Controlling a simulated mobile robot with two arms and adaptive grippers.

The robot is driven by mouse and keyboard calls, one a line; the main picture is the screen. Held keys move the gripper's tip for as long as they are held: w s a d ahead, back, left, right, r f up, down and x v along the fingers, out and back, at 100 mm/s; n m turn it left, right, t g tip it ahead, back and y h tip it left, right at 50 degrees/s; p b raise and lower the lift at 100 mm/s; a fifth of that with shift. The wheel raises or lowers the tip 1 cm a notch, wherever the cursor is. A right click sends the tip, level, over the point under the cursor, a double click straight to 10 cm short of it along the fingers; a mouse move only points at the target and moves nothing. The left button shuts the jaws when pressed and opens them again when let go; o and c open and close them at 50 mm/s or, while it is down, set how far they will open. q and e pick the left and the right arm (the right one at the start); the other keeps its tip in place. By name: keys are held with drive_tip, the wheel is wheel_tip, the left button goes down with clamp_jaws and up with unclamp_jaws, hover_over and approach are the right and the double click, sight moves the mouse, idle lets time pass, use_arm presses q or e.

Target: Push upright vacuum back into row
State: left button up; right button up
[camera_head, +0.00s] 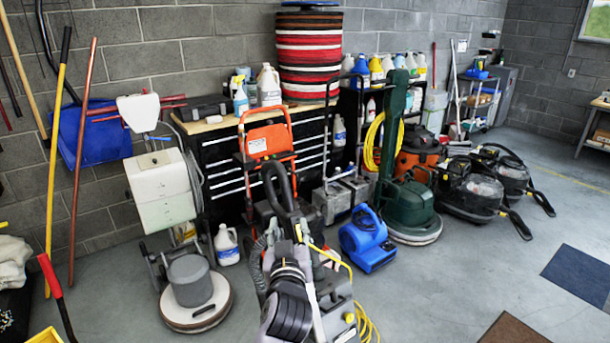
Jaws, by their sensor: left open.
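The upright vacuum (338,302) stands at the bottom middle of the view, in front of the other machines. It has a grey body, a tall dark handle with a black loop on top, a ribbed hose on its left side and a yellow cord. My left gripper (287,228) is open at the upper part of the handle, below the loop. My own wrist covers part of the vacuum. I cannot tell whether the fingers touch the handle. My right gripper is not in view.
A floor polisher (192,285) stands to the left, with a white jug (227,245) behind it. A blue blower (368,240) and a green floor machine (408,205) stand to the right. Black canister vacuums (475,195) stand farther right. A tool chest (225,160) lines the wall.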

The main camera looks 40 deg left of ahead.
sight(284, 185)
use_arm(q)
drive_tip(key=shift+n+y, duration=0.3)
drive_tip(key=shift+n, duration=0.1)
drive_tip(key=p+x, duration=0.1)
drive_tip(key=x, duration=0.4)
drive_tip(key=r+p+x, duration=0.1)
drive_tip(key=p+x, duration=0.1)
drive_tip(key=x, duration=0.3)
drive_tip(key=r+p+x, duration=0.1)
drive_tip(key=p+x, duration=0.1)
drive_tip(key=x, duration=0.3)
drive_tip(key=shift+a+r, duration=0.2)
drive_tip(key=shift+a, duration=0.45)
drive_tip(key=shift+w+a, duration=0.4)
drive_tip(key=shift+w, duration=0.05)
drive_tip(key=shift+f, duration=0.1)
drive_tip(key=c, duration=0.7)
clamp_jaws()
